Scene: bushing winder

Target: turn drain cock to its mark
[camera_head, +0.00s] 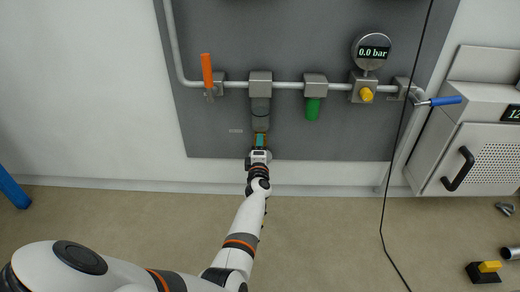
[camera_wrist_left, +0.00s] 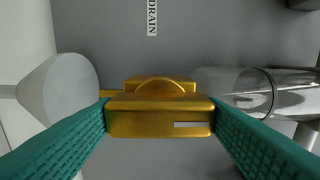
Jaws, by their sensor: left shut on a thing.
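The brass drain cock (camera_wrist_left: 160,120) fills the middle of the left wrist view, with a pale slot on the right part of its face. My left gripper (camera_head: 260,141) is shut on it, one teal finger on each side. In the head view the cock is small and mostly hidden by the gripper, just below the grey filter bowl (camera_head: 261,108). A "DRAIN" label (camera_wrist_left: 152,18) is on the panel in the wrist view. I cannot make out the mark for the cock. My right gripper is not in view.
Along the pipe are an orange lever (camera_head: 206,70), a green part (camera_head: 312,108), a yellow knob (camera_head: 366,94), a gauge (camera_head: 371,51) reading 0.0 bar and a blue lever (camera_head: 446,101). A black cable (camera_head: 402,130) hangs at right. A white cabinet (camera_head: 470,155) stands far right.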

